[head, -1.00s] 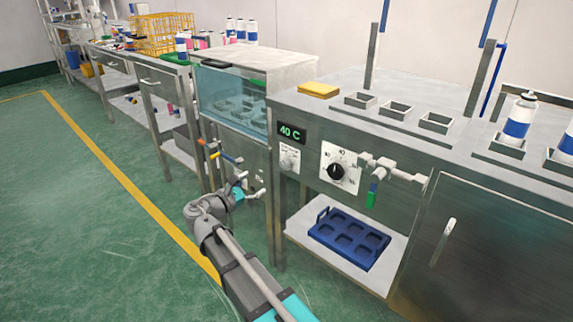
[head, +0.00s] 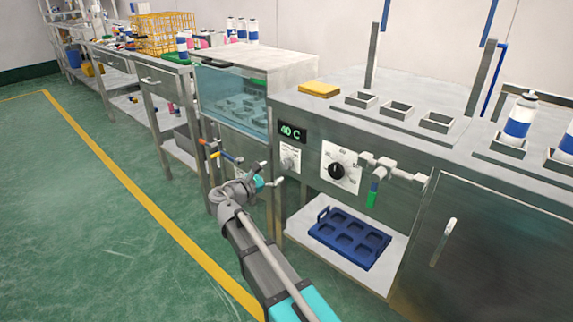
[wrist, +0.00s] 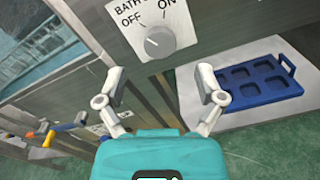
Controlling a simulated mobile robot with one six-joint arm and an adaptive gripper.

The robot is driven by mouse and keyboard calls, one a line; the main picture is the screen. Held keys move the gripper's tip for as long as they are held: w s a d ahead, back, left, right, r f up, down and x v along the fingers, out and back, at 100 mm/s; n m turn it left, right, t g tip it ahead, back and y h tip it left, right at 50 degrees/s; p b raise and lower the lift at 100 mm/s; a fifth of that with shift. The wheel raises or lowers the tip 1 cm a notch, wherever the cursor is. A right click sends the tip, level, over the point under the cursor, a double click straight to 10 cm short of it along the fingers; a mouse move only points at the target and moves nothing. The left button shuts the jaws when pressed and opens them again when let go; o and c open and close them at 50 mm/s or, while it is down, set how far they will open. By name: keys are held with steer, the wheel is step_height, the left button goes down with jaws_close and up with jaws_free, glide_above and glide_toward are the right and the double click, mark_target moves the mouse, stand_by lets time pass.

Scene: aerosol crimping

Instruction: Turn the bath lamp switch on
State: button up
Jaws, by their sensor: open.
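The bath lamp switch is a round grey knob (wrist: 159,42) on a white plate marked "BATH", "OFF" and "ON". Its pointer mark appears turned to the left, on the OFF side. In the head view the same switch (head: 289,158) is small, on the front panel below the "40 C" display. My gripper (wrist: 161,78) is open and empty, its two fingers spread to the left and right below the knob in the wrist view, apart from it. In the head view my gripper (head: 271,178) is in front of the panel, just below and left of the switch.
A larger black dial (head: 337,171) and a valve with pipe (head: 378,165) stick out to the right of the switch. A blue tray (head: 349,238) lies on the shelf below. Coloured-handled valves (head: 213,151) are at the left. The green floor in front is open.

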mark_target(286, 166)
steer(key=shift+x, duration=3.25)
steer(key=c, duration=1.1)
steer(key=shift+c, duration=0.2)
steer(key=shift+m, duration=0.5)
steer(key=m, duration=0.5)
steer(key=shift+s+d, duration=0.1)
steer(key=shift+d, duration=0.05)
steer(key=m, duration=0.6)
steer(key=shift+f, duration=0.15)
